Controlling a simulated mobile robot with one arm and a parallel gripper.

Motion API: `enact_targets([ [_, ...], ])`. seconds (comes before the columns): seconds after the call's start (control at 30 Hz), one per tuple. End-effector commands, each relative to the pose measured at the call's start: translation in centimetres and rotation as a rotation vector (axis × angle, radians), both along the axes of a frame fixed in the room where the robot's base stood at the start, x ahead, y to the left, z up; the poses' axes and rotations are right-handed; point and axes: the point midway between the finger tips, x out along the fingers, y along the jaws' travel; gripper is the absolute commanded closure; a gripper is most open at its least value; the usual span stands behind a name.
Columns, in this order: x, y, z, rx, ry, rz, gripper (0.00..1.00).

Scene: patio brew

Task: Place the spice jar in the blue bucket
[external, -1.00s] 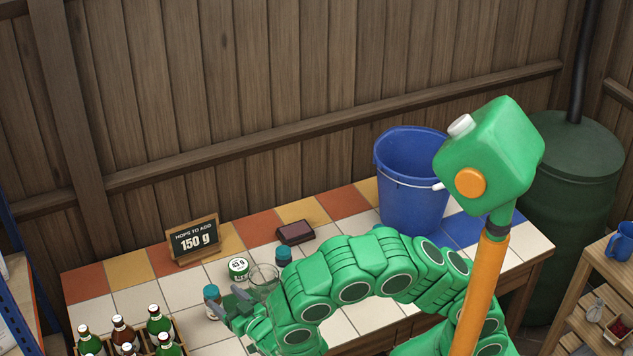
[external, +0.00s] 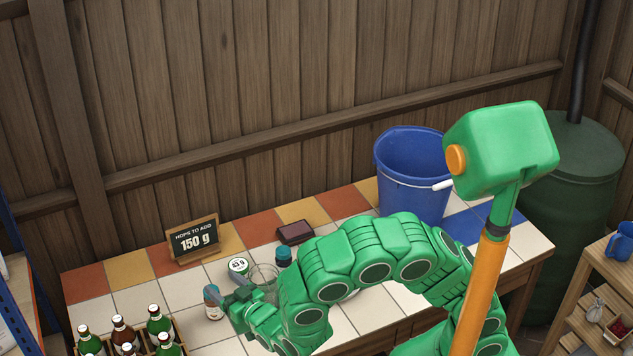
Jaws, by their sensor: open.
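A small jar with a blue cap and an orange-red body (external: 213,304) stands upright on the tiled table at the left, partly behind my gripper. A second blue-capped jar (external: 283,258) stands farther right, partly hidden by my arm. I cannot tell for certain which one is the spice jar. The blue bucket (external: 408,190) stands upright at the back right of the table, its white handle hanging at the front; its floor is hidden. My gripper (external: 234,297) is open, just right of the left jar, with its fingers toward it. I cannot tell if they touch.
A glass (external: 263,277) and a tin marked 45 g (external: 238,266) stand close behind my gripper. A bottle crate (external: 180,329) is at front left.

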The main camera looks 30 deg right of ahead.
Motion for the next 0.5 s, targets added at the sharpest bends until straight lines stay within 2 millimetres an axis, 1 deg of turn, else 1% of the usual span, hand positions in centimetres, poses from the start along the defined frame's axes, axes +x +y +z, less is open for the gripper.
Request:
enact_targets([
  [0.07, 0.2, -0.1, 0.0, 0.001, 0.009, -0.003, 0.28],
  [0.17, 1.1, -0.7, 0.0, 0.006, 0.049, -0.017, 0.28],
  [0.3, 3.1, -2.4, -0.1, 0.015, 0.167, -0.047, 0.28],
  [0.5, 5.2, -4.9, -0.3, 0.024, 0.351, -0.072, 0.28],
])
